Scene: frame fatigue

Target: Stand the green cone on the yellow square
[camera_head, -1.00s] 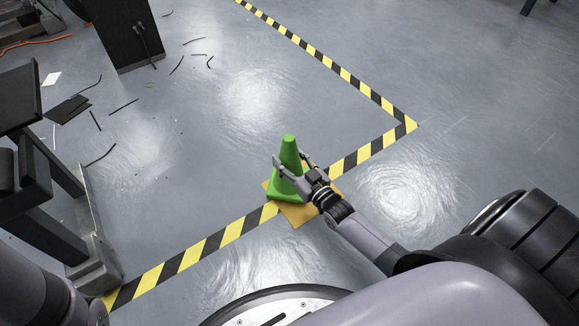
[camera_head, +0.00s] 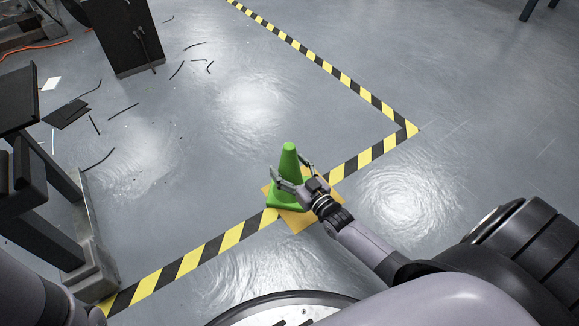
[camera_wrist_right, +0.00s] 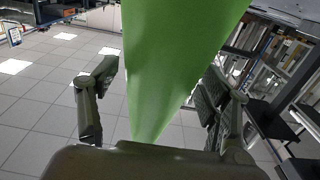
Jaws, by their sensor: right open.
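The green cone (camera_head: 289,160) is upright on the yellow square (camera_head: 298,224), a flat yellow-orange patch on the floor. Its base sits toward the left side of the square, with its left corner near or over the edge. My right gripper (camera_head: 289,166) is open, with one finger on each side of the cone's body. In the right wrist view the green cone (camera_wrist_right: 175,60) fills the middle between the two spread fingers (camera_wrist_right: 160,92), with gaps beside it. The gripper hides part of the cone's base and the square. My left gripper is not in view.
Yellow-black tape (camera_head: 225,240) runs along the floor past the square and turns at a corner (camera_head: 408,131). A dark metal frame (camera_head: 50,220) stands at the left.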

